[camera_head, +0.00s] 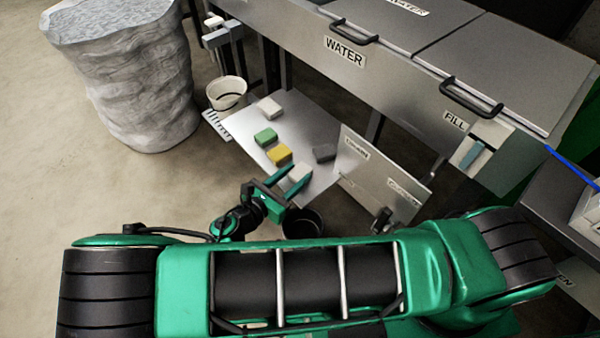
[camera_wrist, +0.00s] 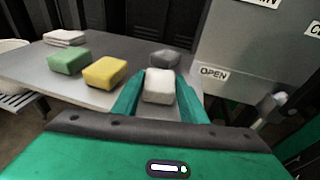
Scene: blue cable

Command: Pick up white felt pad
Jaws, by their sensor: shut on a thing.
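A white felt pad (camera_wrist: 158,86), a small rounded block, sits between the two green fingers of my gripper (camera_wrist: 160,78) in the wrist view. The fingers are shut on its left and right sides. In the head view the pad (camera_head: 299,173) shows at the front end of the grey metal shelf, at the tips of my gripper (camera_head: 288,184). I cannot tell whether it touches the shelf or hangs just above it.
On the shelf (camera_head: 318,121) lie a yellow block (camera_head: 279,154), a green block (camera_head: 265,137), a dark grey block (camera_head: 324,153) and a pale stacked block (camera_head: 269,108). An upright metal panel (camera_head: 382,180) stands close on the right. A white bucket (camera_head: 227,93) is at the left.

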